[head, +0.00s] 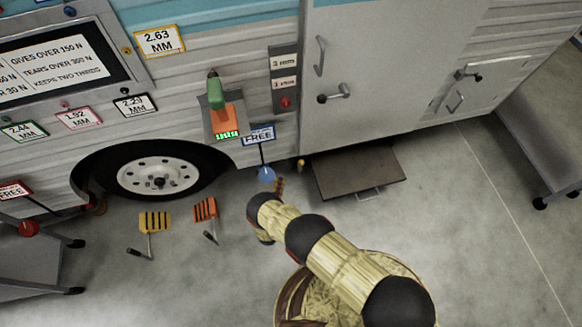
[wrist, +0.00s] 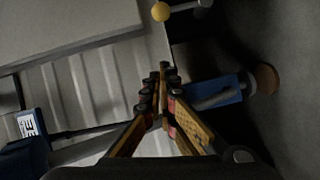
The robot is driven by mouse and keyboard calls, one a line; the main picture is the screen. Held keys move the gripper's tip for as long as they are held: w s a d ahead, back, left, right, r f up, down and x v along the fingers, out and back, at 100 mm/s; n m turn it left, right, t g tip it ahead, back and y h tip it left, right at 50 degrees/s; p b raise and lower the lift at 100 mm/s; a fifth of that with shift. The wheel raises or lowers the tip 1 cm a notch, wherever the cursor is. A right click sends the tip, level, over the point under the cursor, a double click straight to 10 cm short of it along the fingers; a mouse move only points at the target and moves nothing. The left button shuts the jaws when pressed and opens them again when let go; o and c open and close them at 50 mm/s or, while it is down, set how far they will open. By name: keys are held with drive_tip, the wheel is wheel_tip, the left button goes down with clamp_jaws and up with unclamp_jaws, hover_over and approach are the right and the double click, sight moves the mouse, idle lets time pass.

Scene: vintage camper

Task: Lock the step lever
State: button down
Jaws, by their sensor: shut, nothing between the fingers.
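A small yellow knob (head: 301,164), which looks like the end of the step lever, sits low at the camper's edge, left of the step (head: 358,171). In the wrist view a yellow knob (wrist: 160,11) on a short silver rod shows at the top edge. My gripper (wrist: 163,72) is shut and empty, its fingertips below the knob in that picture and apart from it. In the head view my gripper (head: 279,185) is small, left of and below the knob. The lever's body and lock are mostly hidden.
A blue part (wrist: 215,95) with a brown round end lies close right of my fingertips.

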sight(300, 164)
drive_tip(key=w+b, duration=0.1)
drive_tip(key=w, duration=0.2)
drive_tip(key=w+d+b, duration=0.1)
drive_tip(key=w, duration=0.3)
drive_tip(key=w+f+b, duration=0.1)
drive_tip(key=w, duration=0.2)
drive_tip(key=shift+w+d, duration=0.15)
drive_tip(key=shift+d, duration=0.2)
drive_tip(key=shift+d+f+b, duration=0.15)
drive_tip(key=shift+d+b, duration=0.1)
drive_tip(key=shift+d, duration=0.7)
drive_tip(key=shift+d+f+b, duration=0.15)
drive_tip(key=shift+d+b, duration=0.05)
drive_tip(key=shift+d, duration=0.75)
drive_tip(key=shift+r, duration=0.1)
